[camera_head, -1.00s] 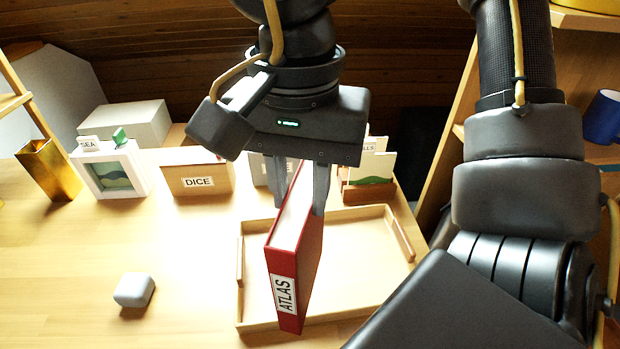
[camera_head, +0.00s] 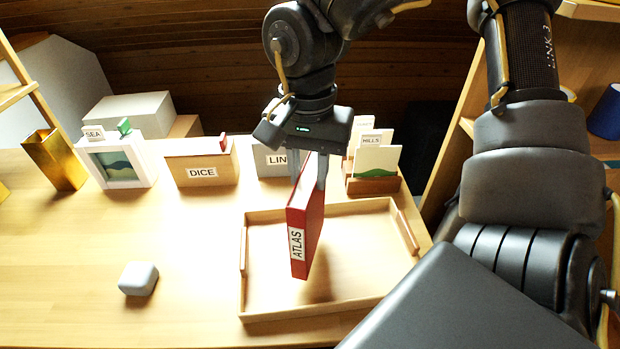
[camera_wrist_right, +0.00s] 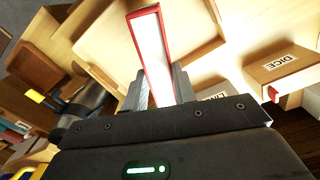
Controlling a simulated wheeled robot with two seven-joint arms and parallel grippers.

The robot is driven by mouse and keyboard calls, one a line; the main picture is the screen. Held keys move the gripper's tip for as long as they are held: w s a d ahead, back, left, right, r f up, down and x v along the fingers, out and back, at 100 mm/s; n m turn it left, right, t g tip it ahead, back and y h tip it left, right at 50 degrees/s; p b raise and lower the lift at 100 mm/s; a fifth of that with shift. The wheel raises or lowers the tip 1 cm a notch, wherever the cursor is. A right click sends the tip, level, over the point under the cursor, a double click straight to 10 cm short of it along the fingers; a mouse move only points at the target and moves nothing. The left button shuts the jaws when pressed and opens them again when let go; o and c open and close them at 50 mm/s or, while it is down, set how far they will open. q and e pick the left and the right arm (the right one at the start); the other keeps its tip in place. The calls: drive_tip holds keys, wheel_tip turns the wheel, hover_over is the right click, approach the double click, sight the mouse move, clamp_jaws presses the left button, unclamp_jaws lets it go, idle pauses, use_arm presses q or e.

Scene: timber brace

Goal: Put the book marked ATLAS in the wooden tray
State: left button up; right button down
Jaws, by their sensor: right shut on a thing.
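The red book marked ATLAS (camera_head: 307,232) hangs upright in my right gripper (camera_head: 308,172), spine label facing the head camera. The gripper's fingers are shut on its upper part. In the right wrist view the book (camera_wrist_right: 152,55) stands between the fingers (camera_wrist_right: 160,88), with its white pages showing. The wooden tray (camera_head: 300,314) lies on the table, and the book shows over its left half. The book seems to be above the tray floor, with a shadow to its right; the exact gap is hard to tell. My left gripper is in neither view.
Behind the tray stand a box marked DICE (camera_head: 202,172), a partly hidden box marked LIN (camera_head: 272,161) and a card holder with a HILLS card (camera_head: 375,162). A grey rounded block (camera_head: 138,279) lies left of the tray. The tray's right half is empty.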

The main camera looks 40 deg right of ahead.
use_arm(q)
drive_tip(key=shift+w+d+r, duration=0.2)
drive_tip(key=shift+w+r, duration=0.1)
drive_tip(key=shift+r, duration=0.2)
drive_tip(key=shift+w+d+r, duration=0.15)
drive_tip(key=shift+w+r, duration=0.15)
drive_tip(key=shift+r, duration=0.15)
use_arm(e)
drive_tip(key=shift+f, duration=1.45)
use_arm(q)
drive_tip(key=shift+b, duration=0.3)
use_arm(e)
drive_tip(key=shift+f, duration=0.1)
drive_tip(key=c, duration=1.1)
unclamp_jaws()
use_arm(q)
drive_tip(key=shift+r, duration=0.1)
use_arm(e)
wheel_tip(320, 180, up, 11)
drive_tip(key=p, duration=0.3)
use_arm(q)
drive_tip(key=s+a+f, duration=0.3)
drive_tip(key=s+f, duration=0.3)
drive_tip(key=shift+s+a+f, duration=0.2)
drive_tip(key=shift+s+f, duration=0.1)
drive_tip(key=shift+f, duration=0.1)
use_arm(e)
drive_tip(key=shift+r, duration=0.6)
